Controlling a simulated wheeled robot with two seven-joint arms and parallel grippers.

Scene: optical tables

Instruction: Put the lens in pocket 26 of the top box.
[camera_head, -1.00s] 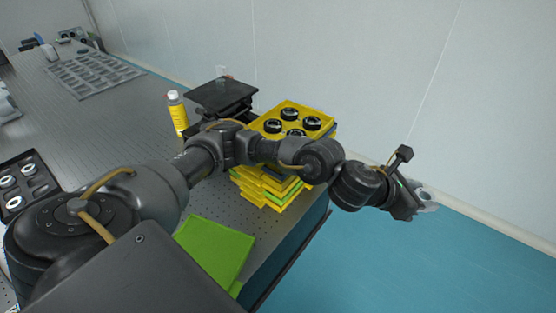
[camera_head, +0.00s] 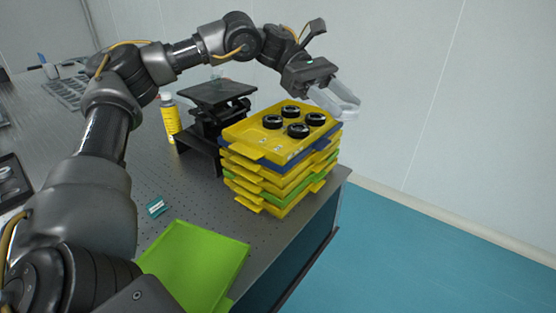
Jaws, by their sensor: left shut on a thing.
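The top box (camera_head: 243,134) is yellow and lies on a stack of yellow, green and blue boxes at the table's right edge. Several black-rimmed round lenses sit in it, and small pale marks show near its front-left side. No pocket number is legible. My left gripper (camera_head: 345,105) is above the back-right part of the top box, with its pale translucent fingers pointing right and down. It is shut on the lens, which is too hard to make out between the fingers. My right gripper is not in view.
A black platform stand (camera_head: 216,92) and a yellow bottle (camera_head: 170,120) stand left of the stack. A dark tray (camera_head: 12,180) is at the left edge. Beyond the table's right edge is blue floor.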

